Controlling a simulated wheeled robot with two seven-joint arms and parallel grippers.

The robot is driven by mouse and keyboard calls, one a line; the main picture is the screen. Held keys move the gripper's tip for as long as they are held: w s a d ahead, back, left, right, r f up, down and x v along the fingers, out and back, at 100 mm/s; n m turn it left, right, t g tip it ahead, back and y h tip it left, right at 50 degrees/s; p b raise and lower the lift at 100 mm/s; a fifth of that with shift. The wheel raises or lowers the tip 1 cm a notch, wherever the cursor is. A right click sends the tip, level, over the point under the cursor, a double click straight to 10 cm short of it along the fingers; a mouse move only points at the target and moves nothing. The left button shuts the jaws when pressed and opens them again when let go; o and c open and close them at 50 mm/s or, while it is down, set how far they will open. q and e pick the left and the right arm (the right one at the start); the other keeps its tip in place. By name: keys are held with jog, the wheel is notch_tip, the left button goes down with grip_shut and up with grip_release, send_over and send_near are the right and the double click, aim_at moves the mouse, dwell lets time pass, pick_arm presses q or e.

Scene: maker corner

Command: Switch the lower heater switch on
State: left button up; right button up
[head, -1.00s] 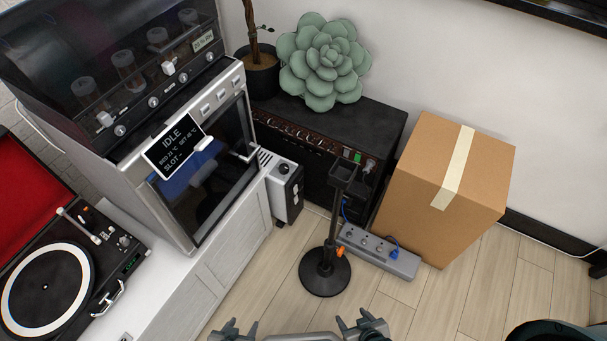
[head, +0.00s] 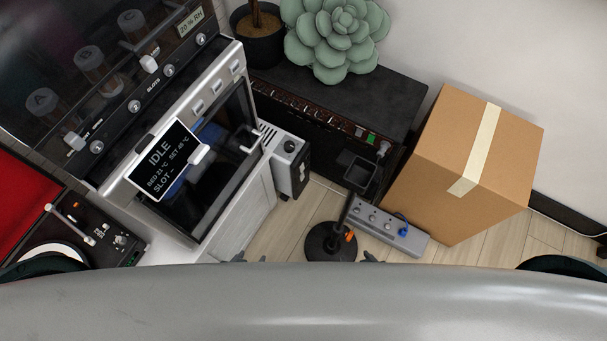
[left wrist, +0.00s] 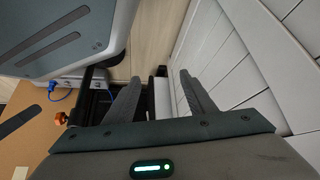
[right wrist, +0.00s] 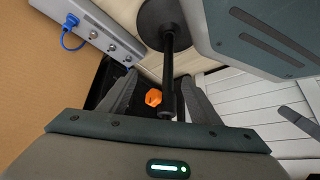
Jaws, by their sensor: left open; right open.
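The heater (head: 289,160) is a small white box with a dark front panel, standing on the floor beside the white cabinet. A round knob (head: 290,146) is on its top. Its switches are on the dark panel, too small here to tell which is on. My left gripper (head: 251,258) is open and empty, low in the head view, mostly hidden by my body. In the left wrist view its open fingers (left wrist: 160,76) have a white and black shape beyond them, probably the heater (left wrist: 162,98). My right gripper (head: 372,257) is open; its fingers (right wrist: 159,76) show a black pole between them.
A black stand (head: 331,240) with an orange knob (right wrist: 153,97) stands right of the heater. The oven-like machine (head: 190,150) is left. Bare floor lies between heater and stand.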

pick_arm(q)
jog(key=shift+w, duration=0.3)
pick_arm(e)
jog(key=shift+w+r, duration=0.1)
jog(key=shift+w, duration=0.25)
pick_arm(q)
jog(key=shift+c, duration=0.3)
